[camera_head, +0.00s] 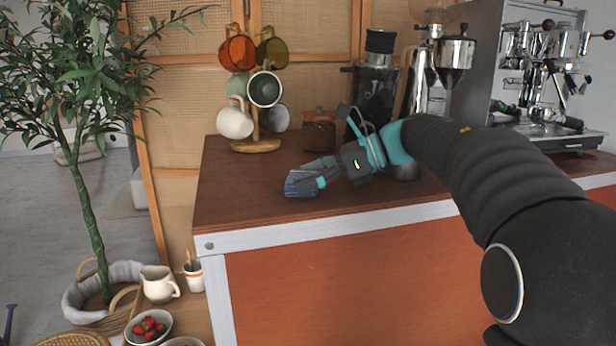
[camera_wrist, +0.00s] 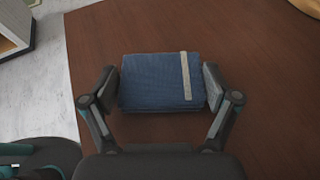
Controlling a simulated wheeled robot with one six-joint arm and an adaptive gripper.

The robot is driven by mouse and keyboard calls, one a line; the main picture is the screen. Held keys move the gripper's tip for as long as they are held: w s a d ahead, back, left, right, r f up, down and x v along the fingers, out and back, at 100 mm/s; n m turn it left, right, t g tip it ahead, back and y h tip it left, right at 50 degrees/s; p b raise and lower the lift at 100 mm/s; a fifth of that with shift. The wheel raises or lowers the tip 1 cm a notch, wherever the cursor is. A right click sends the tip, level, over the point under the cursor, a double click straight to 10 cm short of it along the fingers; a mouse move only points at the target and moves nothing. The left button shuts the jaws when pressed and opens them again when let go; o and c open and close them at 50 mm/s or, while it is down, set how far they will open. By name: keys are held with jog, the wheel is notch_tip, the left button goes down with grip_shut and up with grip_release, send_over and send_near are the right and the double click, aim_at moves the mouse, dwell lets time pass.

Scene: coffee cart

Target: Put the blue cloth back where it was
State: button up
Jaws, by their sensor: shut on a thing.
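The blue cloth (camera_wrist: 150,82) is a folded, dark blue bundle with a pale grey strip near its right side. It lies between the two fingers of my gripper (camera_wrist: 162,85) in the wrist view, and the gripper is shut on it. In the head view the blue cloth (camera_head: 300,184) shows at the fingertips of my gripper (camera_head: 306,181), at the left part of the brown counter (camera_head: 240,215). I cannot tell whether the cloth touches the counter top or is just above it.
A mug tree with several mugs (camera_head: 235,123) stands behind the gripper on the counter. A brown jar (camera_head: 318,135), a grinder (camera_head: 453,55) and an espresso machine (camera_head: 545,75) stand along the back. The counter's front left is clear. A potted plant (camera_head: 90,200) stands left.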

jog(key=o, duration=1)
jog(key=v, duration=1.2)
